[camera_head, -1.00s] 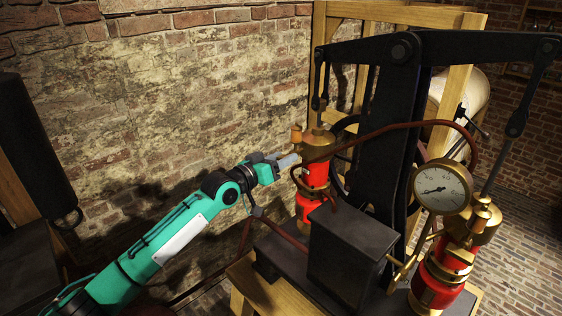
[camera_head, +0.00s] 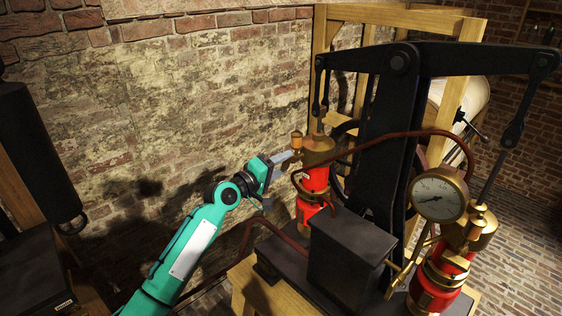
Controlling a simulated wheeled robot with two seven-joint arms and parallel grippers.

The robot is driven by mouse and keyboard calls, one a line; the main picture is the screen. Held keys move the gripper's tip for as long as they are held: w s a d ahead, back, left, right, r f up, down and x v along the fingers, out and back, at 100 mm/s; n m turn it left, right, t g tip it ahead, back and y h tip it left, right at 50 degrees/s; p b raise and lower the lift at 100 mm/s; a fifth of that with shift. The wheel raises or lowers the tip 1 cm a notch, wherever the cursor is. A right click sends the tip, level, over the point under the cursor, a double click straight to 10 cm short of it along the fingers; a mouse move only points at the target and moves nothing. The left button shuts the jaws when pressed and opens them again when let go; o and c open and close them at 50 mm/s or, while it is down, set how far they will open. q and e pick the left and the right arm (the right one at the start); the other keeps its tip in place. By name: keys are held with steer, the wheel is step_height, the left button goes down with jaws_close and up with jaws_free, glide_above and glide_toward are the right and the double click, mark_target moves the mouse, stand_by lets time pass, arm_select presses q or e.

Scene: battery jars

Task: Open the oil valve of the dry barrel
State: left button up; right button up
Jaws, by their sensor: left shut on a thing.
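Two red barrels with brass tops stand on the beam machine. The left barrel (camera_head: 314,184) has a small brass oil cup and valve (camera_head: 297,141) on the left of its top. The right barrel (camera_head: 437,284) has a similar brass fitting (camera_head: 479,212). My left gripper (camera_head: 289,157) is at the left barrel's oil valve, its grey fingers shut on it just below the cup. The fingertips partly hide the valve's handle. I cannot tell by sight which barrel is dry. My right gripper is not in view.
A pressure gauge (camera_head: 438,197) stands by the right barrel. A dark box (camera_head: 352,258) sits between the barrels, and a brown hose (camera_head: 400,134) arches above it. The black beam (camera_head: 475,57) spans overhead. The brick wall (camera_head: 180,100) lies behind my arm.

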arm_select(q)
steer(key=shift+n+p, duration=0.75)
steer(key=shift+n, duration=0.85)
steer(key=shift+c, duration=0.2)
steer(key=shift+o, duration=0.2)
steer(key=o, duration=1)
steer(key=shift+f, duration=0.1)
steer(key=shift+c, duration=0.2)
steer(key=shift+a, duration=0.1)
steer(key=b+v, duration=0.5)
steer(key=v, duration=0.8)
steer(key=shift+s+a, duration=0.25)
